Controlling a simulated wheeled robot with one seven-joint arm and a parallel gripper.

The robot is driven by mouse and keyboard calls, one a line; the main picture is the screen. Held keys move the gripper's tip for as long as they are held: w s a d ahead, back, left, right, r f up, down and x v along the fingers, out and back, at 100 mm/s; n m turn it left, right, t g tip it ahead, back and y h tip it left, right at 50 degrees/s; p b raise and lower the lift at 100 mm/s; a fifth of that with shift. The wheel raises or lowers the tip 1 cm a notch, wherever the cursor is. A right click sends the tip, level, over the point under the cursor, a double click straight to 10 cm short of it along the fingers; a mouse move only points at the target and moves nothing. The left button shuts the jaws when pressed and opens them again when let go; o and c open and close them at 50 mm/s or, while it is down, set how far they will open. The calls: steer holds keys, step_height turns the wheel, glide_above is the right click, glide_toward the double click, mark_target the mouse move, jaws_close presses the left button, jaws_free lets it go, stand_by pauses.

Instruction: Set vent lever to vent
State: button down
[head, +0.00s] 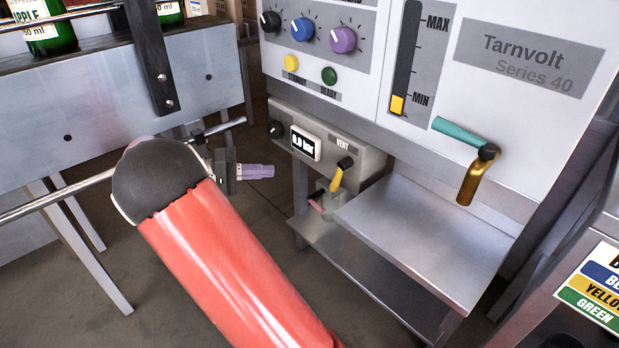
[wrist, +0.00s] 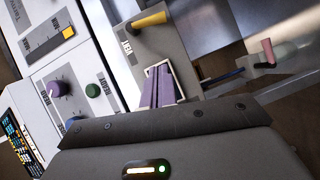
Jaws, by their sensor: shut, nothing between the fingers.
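The vent lever (head: 336,180) is a short yellow handle on a black pivot, under the VENT label on a grey box below the main panel. In the head view it points down and slightly left. In the wrist view the vent lever (wrist: 152,20) shows at the top, with the VENT label beside its pivot. My gripper (head: 270,171) has purple fingers, closed together and empty, to the left of the box and apart from the lever. In the wrist view my gripper (wrist: 160,85) is in front of the box, near the lever.
A teal handle (head: 458,131) with a brass spout is higher right. A bottle conveyor (head: 110,110) stands left.

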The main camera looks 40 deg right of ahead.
glide_toward(340, 176)
steer(key=w+d+f, duration=0.2)
steer(key=w+d, duration=0.2)
steer(key=d, duration=0.1)
steer(key=s, duration=0.1)
steer(key=s+d, duration=0.1)
steer(key=s+f+p, duration=0.1)
steer(key=s, duration=0.1)
steer(key=shift+d+f, duration=0.15)
steer(key=shift+d, duration=0.05)
steer(key=shift+s+d+f+n+g+h, duration=0.1)
steer(key=shift+s+f+n+g+h, duration=0.3)
steer(key=shift+s+n, duration=0.25)
